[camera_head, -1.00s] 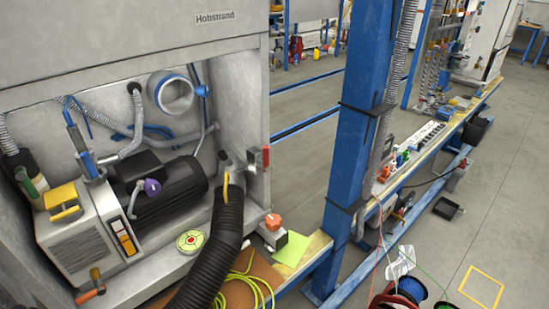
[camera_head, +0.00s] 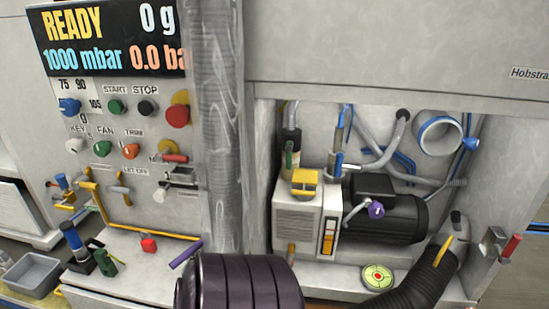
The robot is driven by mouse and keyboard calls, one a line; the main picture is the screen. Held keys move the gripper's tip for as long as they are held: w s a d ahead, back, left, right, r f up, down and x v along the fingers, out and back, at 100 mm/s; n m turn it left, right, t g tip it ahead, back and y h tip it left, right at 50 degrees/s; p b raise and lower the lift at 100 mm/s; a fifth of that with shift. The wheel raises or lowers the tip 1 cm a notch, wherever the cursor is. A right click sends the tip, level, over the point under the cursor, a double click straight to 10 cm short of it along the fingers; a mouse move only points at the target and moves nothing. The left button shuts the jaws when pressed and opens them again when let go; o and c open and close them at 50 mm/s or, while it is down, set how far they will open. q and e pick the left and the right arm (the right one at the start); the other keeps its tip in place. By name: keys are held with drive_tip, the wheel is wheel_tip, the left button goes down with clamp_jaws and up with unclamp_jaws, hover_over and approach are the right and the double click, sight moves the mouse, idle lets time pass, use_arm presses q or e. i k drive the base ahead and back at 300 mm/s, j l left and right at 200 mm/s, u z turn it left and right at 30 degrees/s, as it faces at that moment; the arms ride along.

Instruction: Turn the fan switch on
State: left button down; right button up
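The control panel (camera_head: 92,185) of the machine is at the left of the head view. The label FAN (camera_head: 105,131) is on it, with a small green knob (camera_head: 102,149) just below, which appears to be the fan switch. Its on or off setting is too small to tell. Neither of my grippers is in view.
Around the green knob are a white key switch (camera_head: 75,146), an orange knob (camera_head: 130,151), a green START button (camera_head: 115,106) and a black STOP button (camera_head: 147,107). A grey vertical column (camera_head: 218,130) stands right of the panel. A dark ribbed cylinder (camera_head: 240,285) fills the bottom centre.

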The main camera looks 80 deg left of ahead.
sight(102, 149)
drive_tip(key=u, duration=3.35)
drive_tip(key=i+j+z, duration=0.1)
drive_tip(key=j, duration=0.45)
drive_tip(key=i+z, duration=0.05)
